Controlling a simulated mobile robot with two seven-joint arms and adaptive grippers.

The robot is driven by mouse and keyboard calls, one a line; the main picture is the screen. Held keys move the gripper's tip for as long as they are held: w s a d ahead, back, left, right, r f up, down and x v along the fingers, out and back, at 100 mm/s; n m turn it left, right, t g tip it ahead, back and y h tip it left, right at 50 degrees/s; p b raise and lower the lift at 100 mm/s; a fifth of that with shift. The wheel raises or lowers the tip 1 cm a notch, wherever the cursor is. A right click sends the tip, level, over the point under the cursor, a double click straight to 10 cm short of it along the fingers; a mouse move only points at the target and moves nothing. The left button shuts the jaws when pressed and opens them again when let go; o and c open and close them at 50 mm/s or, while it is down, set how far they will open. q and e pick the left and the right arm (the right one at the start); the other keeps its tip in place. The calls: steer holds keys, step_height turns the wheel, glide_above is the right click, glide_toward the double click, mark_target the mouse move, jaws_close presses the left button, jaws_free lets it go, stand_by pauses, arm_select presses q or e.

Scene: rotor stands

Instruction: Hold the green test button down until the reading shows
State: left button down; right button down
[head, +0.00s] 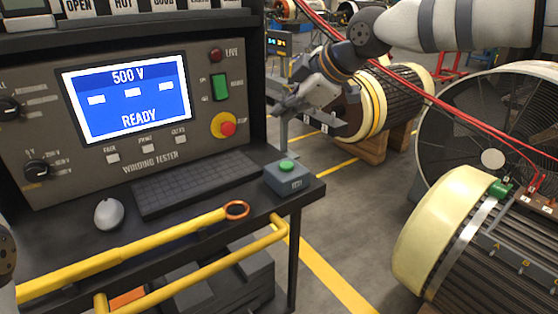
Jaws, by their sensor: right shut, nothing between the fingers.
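The green test button (287,165) sits on top of a small grey box (289,181) at the right front corner of the tester's shelf. The button stands up and nothing touches it. The winding tester's screen (127,98) is blue and shows "500 V", three blank white bars and "READY". My right gripper (282,112) is shut and empty, above and behind the button box, near the right edge of the tester panel. Its arm comes in from the upper right. My left gripper is not seen.
A keyboard (197,184) and a mouse (108,214) lie on the shelf left of the box. A yellow rod with an orange ring (237,210) lies along the front. A red-and-yellow stop knob (224,126) is on the panel. Red cables (464,110) cross to a rotor (455,245) at right.

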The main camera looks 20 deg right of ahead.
mark_target(285, 166)
steer(key=shift+f+b, duration=0.5)
steer(key=shift+f, duration=3.95)
steer(key=shift+f, duration=0.4)
steer(key=shift+f, duration=0.5)
steer(key=shift+r, duration=0.1)
stand_by(2.2)
steer(key=shift+r, duration=0.8)
